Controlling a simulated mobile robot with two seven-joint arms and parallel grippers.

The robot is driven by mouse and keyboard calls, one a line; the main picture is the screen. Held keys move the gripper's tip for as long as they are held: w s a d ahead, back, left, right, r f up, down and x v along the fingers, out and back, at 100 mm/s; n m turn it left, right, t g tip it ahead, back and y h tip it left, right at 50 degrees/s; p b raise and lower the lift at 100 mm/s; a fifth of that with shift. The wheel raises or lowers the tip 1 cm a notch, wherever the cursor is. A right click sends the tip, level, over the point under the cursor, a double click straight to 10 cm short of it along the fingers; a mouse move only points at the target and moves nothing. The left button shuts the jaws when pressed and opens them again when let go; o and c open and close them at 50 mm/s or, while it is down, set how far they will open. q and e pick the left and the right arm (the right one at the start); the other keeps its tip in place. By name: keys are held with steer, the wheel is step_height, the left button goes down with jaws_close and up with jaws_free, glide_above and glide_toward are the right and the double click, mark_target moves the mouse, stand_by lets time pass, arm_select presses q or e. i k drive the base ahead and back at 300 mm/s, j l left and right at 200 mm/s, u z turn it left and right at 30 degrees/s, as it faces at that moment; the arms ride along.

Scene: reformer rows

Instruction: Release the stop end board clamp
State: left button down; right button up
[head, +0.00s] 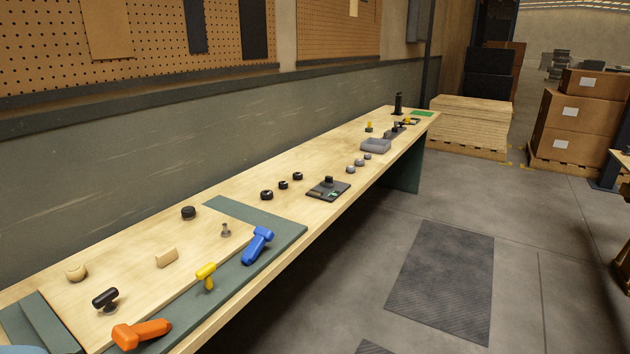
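A wooden board (130,262) lies on green base strips (270,216) on the near part of a long bench. An orange handle-shaped clamp (141,333) lies at its near front corner. A blue one (257,246) of like shape sits on the green strip at the far end. A yellow T-shaped handle (205,276) stands at the front edge between them. A black T-shaped knob (105,298) stands at the near left. I cannot tell from looks which one is the stop end clamp, or whether each is tight. Neither gripper is in view.
Farther along are black rings (266,195), a dark plate (328,189) and a grey tray (376,146). The floor right of the bench is clear around a dark mat (443,280).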

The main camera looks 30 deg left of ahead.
mark_target(127, 337)
steer(key=u, duration=2.15)
